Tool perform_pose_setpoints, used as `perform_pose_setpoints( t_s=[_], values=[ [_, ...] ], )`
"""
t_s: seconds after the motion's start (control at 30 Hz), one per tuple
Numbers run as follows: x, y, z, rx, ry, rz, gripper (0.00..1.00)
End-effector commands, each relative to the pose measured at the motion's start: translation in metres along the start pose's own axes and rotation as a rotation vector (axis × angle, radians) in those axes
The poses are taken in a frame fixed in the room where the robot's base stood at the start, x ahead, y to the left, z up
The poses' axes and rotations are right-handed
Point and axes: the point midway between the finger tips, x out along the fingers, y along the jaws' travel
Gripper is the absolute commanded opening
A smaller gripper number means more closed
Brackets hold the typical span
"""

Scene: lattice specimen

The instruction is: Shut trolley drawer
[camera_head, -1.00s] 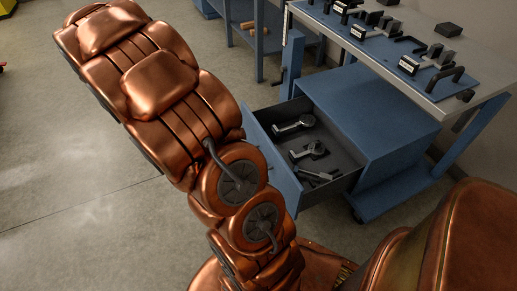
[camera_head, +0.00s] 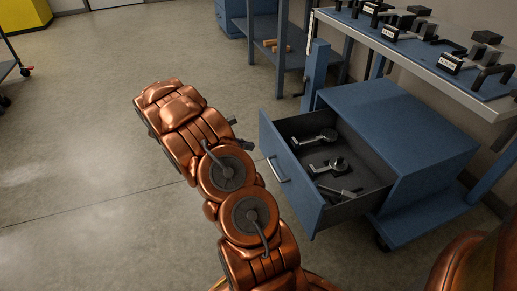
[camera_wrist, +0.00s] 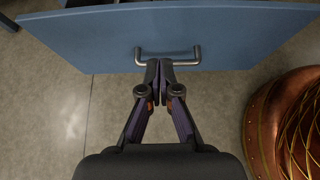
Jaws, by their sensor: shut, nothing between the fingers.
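The blue trolley (camera_head: 420,135) stands right of centre in the head view, with its drawer pulled out to the left. The drawer front (camera_head: 290,178) is a blue panel with a metal bar handle (camera_head: 278,170). Several dark tools (camera_head: 328,165) lie in the open drawer. In the wrist view the drawer front (camera_wrist: 190,28) spans the top, with its handle (camera_wrist: 180,53). My gripper (camera_wrist: 158,66) is shut and empty, its fingertips at or just in front of the handle's bar; I cannot tell whether they touch. In the head view my gripper (camera_head: 240,134) is partly hidden behind my arm.
A workbench (camera_head: 440,62) with clamps and black fixtures stands behind the trolley. A blue shelf unit (camera_head: 270,45) stands at the back. A yellow cabinet (camera_head: 22,14) and a cart (camera_head: 12,65) are at the far left. The floor left of the drawer is clear.

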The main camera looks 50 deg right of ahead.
Motion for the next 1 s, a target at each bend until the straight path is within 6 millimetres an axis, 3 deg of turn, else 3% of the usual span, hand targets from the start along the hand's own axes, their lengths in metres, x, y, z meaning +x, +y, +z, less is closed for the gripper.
perform_pose_setpoints(
  t_s=[0.53,0.73,1.0],
  values=[
    [0.095,-0.002,-0.001,0.003,0.001,-0.005,0.00],
    [0.115,-0.001,0.014,0.005,0.000,-0.003,0.00],
    [0.123,-0.002,0.021,0.002,0.000,-0.003,0.00]
  ],
)
